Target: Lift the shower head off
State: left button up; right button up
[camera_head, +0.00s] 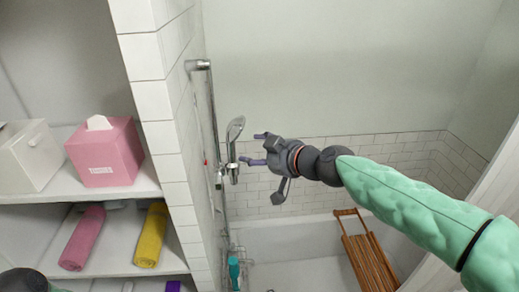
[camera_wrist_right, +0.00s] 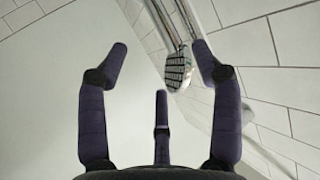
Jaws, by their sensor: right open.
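The chrome shower head (camera_head: 235,128) sits upright in its holder on the wall rail (camera_head: 214,130). In the right wrist view the shower head (camera_wrist_right: 178,70) shows its dark nozzle face, near the right-hand finger. My right gripper (camera_head: 250,148) is open and empty, just right of the shower head and holder, with its fingers pointing left towards them. In the right wrist view its purple fingers (camera_wrist_right: 160,58) are spread wide, and no contact with the shower head shows.
A tiled wall edge (camera_head: 160,110) stands left of the rail. Shelves beyond it hold a pink tissue box (camera_head: 105,153), a white box (camera_head: 28,157) and rolled pink (camera_head: 82,238) and yellow towels (camera_head: 151,235). A bathtub (camera_head: 290,237) with a wooden rack (camera_head: 367,255) lies below.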

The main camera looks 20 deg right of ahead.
aim_at(234, 122)
jog(key=x, duration=1)
jog(key=shift+w+a+f, duration=0.1)
jog(key=shift+w+f, duration=0.15)
grip_shut()
jog(key=shift+r, duration=0.2)
jog(key=shift+r+p, duration=4.25)
jog(key=shift+r, duration=0.65)
